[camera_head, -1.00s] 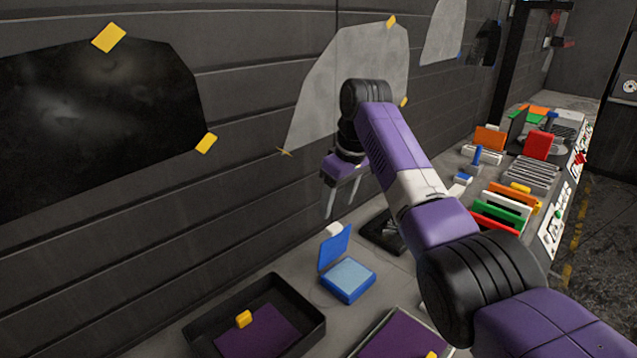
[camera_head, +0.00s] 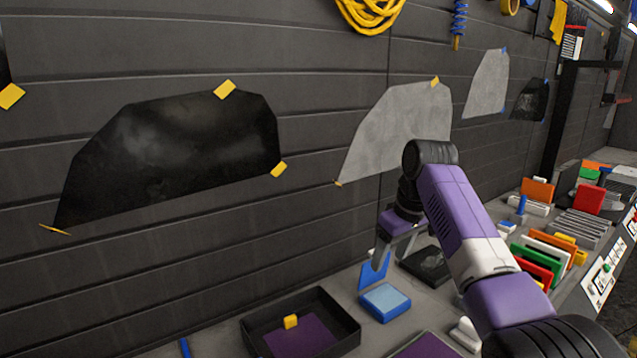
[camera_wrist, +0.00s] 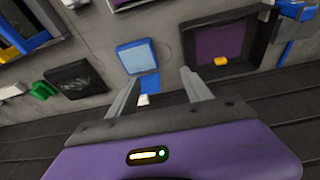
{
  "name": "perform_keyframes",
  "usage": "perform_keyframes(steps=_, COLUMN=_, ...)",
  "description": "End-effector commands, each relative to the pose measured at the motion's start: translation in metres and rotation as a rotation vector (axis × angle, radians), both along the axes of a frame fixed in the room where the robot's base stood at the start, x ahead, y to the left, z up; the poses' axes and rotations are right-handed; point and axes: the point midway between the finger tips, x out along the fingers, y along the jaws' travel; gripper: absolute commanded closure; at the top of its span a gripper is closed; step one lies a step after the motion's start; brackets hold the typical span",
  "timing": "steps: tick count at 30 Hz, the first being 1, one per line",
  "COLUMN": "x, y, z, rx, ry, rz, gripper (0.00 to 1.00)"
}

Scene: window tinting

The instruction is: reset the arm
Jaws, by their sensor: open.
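My purple arm reaches in from the lower right of the head view. My gripper (camera_head: 393,252) hangs downward near the wall, above the bench beside a blue box with its lid raised (camera_head: 385,302). In the wrist view my gripper (camera_wrist: 155,85) has its two grey fingers spread apart with nothing between them. The blue box (camera_wrist: 136,58) shows just beyond the fingers, apart from them as far as I can tell.
A black tray (camera_head: 252,326) with a purple sheet and yellow piece sits left of the blue box. A dark square pad (camera_head: 428,264) lies behind my arm. Black film (camera_head: 180,150) and grey film (camera_head: 385,130) are taped to the wall. Coloured racks (camera_head: 545,255) stand right.

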Motion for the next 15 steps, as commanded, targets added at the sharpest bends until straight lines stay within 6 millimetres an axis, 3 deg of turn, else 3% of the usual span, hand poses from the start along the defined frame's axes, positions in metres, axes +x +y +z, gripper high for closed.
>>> perform_keyframes(steps=4, x=0.017, y=0.001, z=0.008, rx=0.009, ry=-0.077, rz=-0.028, gripper=0.42)
perform_keyframes(steps=12, x=0.059, y=0.007, z=0.050, rx=0.044, ry=-0.313, rz=-0.078, gripper=0.42)
perform_keyframes(steps=15, x=0.072, y=0.010, z=0.055, rx=0.068, ry=-0.412, rz=-0.102, gripper=0.42)
